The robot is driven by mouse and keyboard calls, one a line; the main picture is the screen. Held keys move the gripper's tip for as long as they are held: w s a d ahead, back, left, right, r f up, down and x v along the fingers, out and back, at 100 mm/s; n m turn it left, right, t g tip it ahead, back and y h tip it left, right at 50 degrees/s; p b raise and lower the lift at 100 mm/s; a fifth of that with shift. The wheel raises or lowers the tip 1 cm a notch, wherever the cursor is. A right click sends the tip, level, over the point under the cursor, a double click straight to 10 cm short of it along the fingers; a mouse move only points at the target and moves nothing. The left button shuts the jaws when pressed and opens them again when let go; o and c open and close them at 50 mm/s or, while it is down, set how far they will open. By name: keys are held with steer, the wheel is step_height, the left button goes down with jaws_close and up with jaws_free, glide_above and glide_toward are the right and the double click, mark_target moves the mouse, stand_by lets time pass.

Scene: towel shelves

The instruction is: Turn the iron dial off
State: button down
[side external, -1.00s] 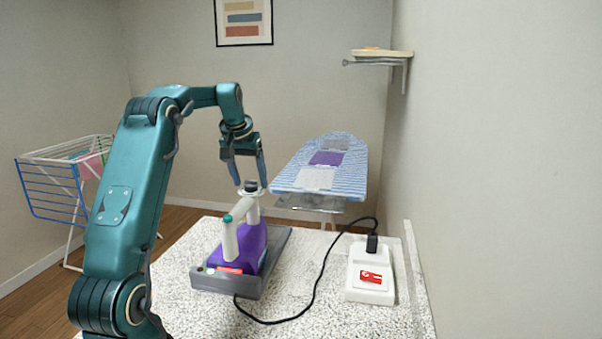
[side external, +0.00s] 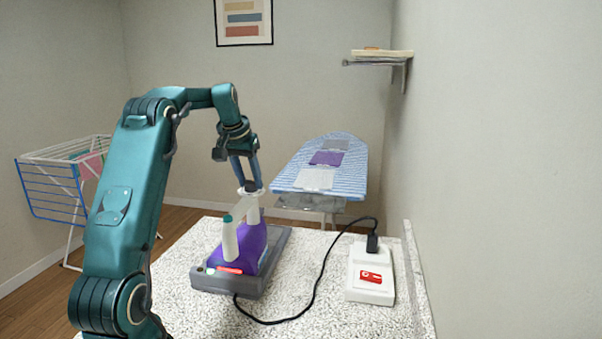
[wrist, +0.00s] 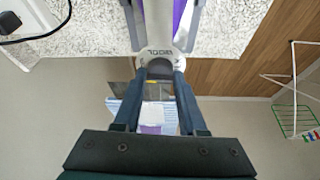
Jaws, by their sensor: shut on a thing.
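The iron (side external: 252,244) has a purple body and a white handle and sits on a grey stand (side external: 283,244) on the speckled counter. A small dark dial (wrist: 158,68) with a pale lettered ring (wrist: 160,52) is at the top end of the handle. My gripper (side external: 250,183) comes down from above and is shut on the dial. In the wrist view my gripper (wrist: 159,76) has one blue finger on each side of the dial. The fingers partly hide the dial in the side view. A red light shows on the front of the stand.
A black cord (side external: 312,298) runs from the stand to a plug in a white outlet box (side external: 370,294) with a red switch. An ironing board (side external: 345,182) stands behind the counter. A drying rack (side external: 45,190) is at left, a wall shelf (side external: 382,53) at upper right.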

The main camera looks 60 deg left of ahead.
steer(key=m+h, duration=0.1)
steer(key=m, duration=0.1)
steer(key=m+t, duration=0.1)
steer(key=m, duration=0.2)
steer(key=shift+a+h, duration=0.2)
steer(key=shift+h, duration=0.2)
steer(key=shift+a+m+h, duration=0.15)
steer(key=shift+m+h, duration=0.55)
steer(key=shift+m, duration=1.1)
steer(key=shift+s+m, duration=0.1)
steer(key=shift+m, duration=0.4)
steer(key=shift+c, duration=2.3)
jaws_free()
steer(key=shift+r+n, duration=0.1)
steer(key=shift+n, duration=0.5)
